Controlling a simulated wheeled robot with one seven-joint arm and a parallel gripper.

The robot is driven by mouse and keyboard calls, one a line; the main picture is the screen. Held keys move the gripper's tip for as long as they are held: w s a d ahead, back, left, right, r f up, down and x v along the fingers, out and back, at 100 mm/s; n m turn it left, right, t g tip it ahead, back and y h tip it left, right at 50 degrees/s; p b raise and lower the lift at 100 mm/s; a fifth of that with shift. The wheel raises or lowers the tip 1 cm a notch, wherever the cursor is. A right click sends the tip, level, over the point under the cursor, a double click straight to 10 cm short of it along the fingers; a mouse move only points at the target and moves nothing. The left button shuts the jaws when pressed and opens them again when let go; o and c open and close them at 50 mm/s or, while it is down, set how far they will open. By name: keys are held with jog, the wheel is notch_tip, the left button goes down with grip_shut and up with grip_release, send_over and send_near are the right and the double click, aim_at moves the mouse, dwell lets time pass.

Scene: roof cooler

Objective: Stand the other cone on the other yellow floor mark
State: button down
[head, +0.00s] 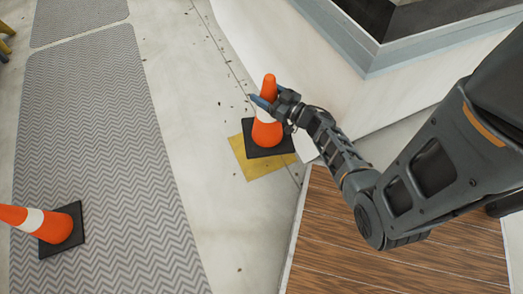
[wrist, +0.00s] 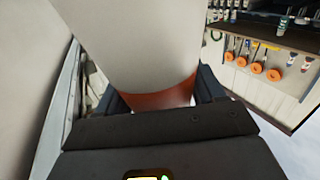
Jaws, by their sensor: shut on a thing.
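An orange cone (head: 267,133) with a white band and a black square base is upright over a yellow floor mark (head: 258,170) in the head view. Its base covers the mark's upper part; yellow shows along the lower left and lower right. I cannot tell whether the base touches the floor. My gripper (head: 268,101) is shut on this cone's upper part, reaching in from the right. In the wrist view the cone's white band (wrist: 140,40) and orange body fill the space between the fingers. A second cone (head: 45,224) is at the lower left, its base flat, its tip out of view.
A grey zigzag-patterned mat (head: 110,150) runs along the left, under the second cone. A wooden platform (head: 400,250) is at the lower right. A white wall or housing (head: 310,60) stands behind the held cone. Pale floor (head: 200,190) is clear between mat and mark.

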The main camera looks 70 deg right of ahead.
aim_at(258, 114)
jog(key=s+d+f+m+g+h, duration=0.15)
jog(key=s+d, duration=0.25)
jog(key=s, duration=0.4)
jog(key=shift+t+h, duration=0.25)
jog(key=w+a+f+b, duration=0.1)
jog(key=w+f, duration=0.1)
jog(key=w, duration=0.1)
jog(key=w+a+f+b, duration=0.1)
jog(key=w+f+b, duration=0.1)
jog(key=w+f, duration=0.1)
jog(key=w+a+f+b, duration=0.1)
jog(key=w+f+b, duration=0.1)
jog(key=w, duration=0.3)
jog(key=shift+f, duration=0.3)
notch_tip(258, 114, down, 4)
jog(key=b, duration=0.3)
jog(key=shift+c, duration=0.6)
grip_release()
jog(key=shift+s+f, duration=0.1)
